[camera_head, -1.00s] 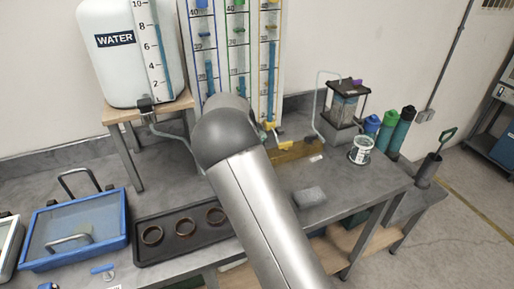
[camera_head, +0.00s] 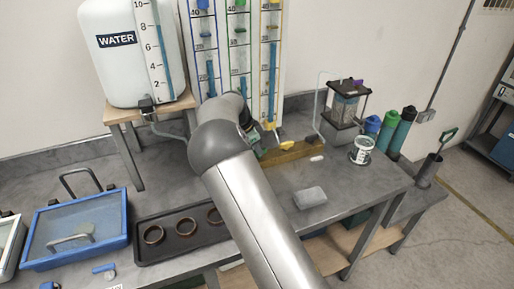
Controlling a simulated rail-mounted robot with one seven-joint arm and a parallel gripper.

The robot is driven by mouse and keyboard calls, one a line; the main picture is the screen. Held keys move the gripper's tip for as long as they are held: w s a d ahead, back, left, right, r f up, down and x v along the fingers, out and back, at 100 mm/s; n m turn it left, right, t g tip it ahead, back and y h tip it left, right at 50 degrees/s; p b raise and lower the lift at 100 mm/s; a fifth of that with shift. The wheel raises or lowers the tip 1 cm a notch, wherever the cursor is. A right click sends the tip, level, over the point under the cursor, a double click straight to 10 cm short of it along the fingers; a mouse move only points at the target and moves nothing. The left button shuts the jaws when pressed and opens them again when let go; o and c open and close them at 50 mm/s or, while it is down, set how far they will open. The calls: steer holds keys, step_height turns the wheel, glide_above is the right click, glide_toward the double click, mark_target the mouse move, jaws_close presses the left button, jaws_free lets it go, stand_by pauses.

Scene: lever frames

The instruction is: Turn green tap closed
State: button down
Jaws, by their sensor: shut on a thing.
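The green-marked gauge tube (camera_head: 238,60) stands between the blue-marked and yellow-marked tubes at the back of the bench. My gripper (camera_head: 258,138) is near the foot of the tubes, partly hidden behind my own arm. A small patch of green (camera_head: 262,152) shows beside it, apparently part of the green tap; most of the tap is hidden. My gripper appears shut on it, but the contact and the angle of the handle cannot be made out.
A yellow tap handle (camera_head: 286,145) is close to the right of my gripper. A white water tank (camera_head: 125,75) stands on a wooden stand at left. A dark tray (camera_head: 180,258) with rings and a grey block (camera_head: 310,197) lie in front. The bench's right front is mostly clear.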

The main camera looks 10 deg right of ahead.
steer(key=c, duration=1.5)
jaws_free()
steer(key=shift+o, duration=0.2)
steer(key=b+v, duration=0.1)
steer(key=v, duration=0.6)
steer(key=shift+r, duration=0.35)
steer(key=shift+a, duration=0.1)
